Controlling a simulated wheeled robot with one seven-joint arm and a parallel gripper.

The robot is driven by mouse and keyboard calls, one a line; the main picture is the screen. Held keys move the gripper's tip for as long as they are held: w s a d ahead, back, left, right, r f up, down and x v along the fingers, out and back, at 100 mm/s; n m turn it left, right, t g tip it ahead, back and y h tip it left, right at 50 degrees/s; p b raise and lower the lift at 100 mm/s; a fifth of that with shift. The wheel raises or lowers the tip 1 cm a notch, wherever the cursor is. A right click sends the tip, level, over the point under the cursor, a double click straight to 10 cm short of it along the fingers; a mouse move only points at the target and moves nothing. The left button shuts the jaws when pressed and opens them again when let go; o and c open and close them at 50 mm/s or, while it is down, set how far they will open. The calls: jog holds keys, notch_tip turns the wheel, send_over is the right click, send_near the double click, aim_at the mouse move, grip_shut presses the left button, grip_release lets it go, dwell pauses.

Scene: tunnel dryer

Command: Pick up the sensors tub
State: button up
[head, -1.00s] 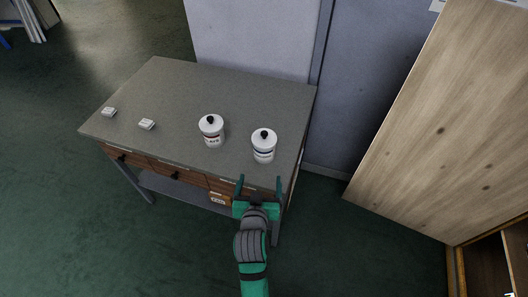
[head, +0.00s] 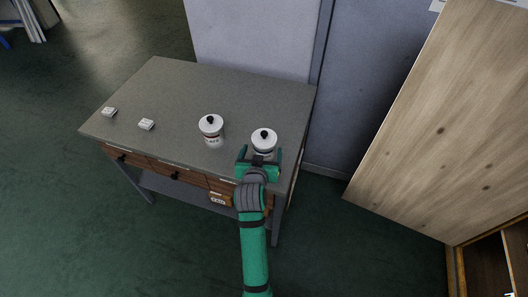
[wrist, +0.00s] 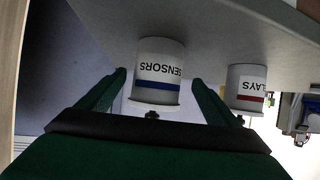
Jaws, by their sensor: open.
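The sensors tub (head: 264,136) is a white lidded tub with a black knob, standing upright near the right end of the grey table. In the wrist view, which is upside down, the sensors tub (wrist: 156,62) shows its "SENSORS" label and blue band. My gripper (head: 260,153) is open at the tub's near side and hides its lower part in the head view. In the wrist view my gripper's fingers (wrist: 158,78) appear to either side of the tub, with gaps. I cannot tell how far they reach around it.
A similar relays tub (head: 211,129) with a red band (wrist: 250,98) stands to the left on the table (head: 180,88). Two small white blocks (head: 109,112) (head: 147,124) lie further left. A wall stands behind the table and a wooden panel (head: 435,120) to the right.

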jog(key=shift+d+x, duration=0.2)
jog(key=shift+x, duration=2.05)
jog(key=c, duration=1.4)
jog(key=shift+s, duration=0.1)
jog(key=shift+c, duration=0.6)
